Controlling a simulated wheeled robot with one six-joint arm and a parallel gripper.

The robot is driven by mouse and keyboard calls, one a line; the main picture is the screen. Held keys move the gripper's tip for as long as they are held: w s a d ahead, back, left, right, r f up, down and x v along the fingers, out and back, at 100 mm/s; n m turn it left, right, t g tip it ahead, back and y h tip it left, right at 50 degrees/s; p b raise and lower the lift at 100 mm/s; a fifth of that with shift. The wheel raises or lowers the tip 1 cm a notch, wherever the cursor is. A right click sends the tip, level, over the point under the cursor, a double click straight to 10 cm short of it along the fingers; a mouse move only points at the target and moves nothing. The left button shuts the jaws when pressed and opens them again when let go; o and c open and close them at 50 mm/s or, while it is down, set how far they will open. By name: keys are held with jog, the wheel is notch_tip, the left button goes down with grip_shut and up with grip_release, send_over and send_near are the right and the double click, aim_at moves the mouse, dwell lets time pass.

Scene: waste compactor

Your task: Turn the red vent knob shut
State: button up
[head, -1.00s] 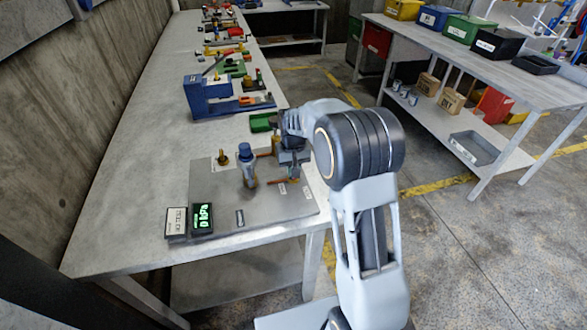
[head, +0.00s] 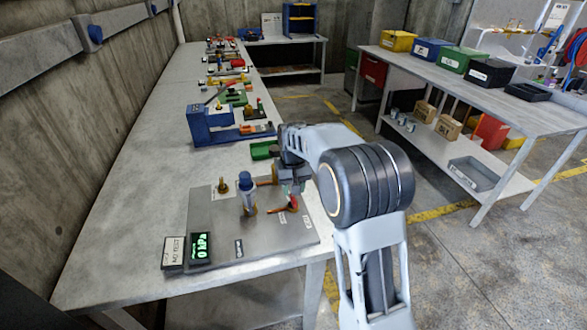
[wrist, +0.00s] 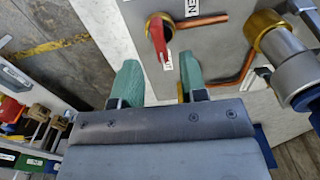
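The red vent knob (head: 293,204) sits at the right side of the grey panel (head: 225,235) on the bench. In the wrist view the red knob (wrist: 158,33) is ahead of my gripper (wrist: 157,70), with its handle pointing toward the space between the fingers. The two green fingertips are spread apart and appear clear of the knob, with nothing between them. In the head view my gripper (head: 291,186) is just above and behind the knob, its fingers mostly hidden.
A blue-topped cylinder (head: 247,192) stands upright on the panel, left of the knob. Copper pipe (wrist: 201,21) runs beside the knob. A display (head: 201,248) reads 0 kPa. A blue fixture (head: 205,125) stands farther back.

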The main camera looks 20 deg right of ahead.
aim_at(293, 197)
notch_tip(293, 197, up, 9)
jog(key=shift+r, duration=0.2)
dwell(0.4)
jog(key=s+f+t, duration=0.1)
jog(key=s+f, duration=0.1)
jog(key=s, duration=0.9)
jog(key=s+f+t, duration=0.2)
jog(key=s, duration=1)
jog(key=shift+s+t, duration=0.15)
jog(key=shift+t, duration=0.15)
jog(key=shift+c, duration=0.3)
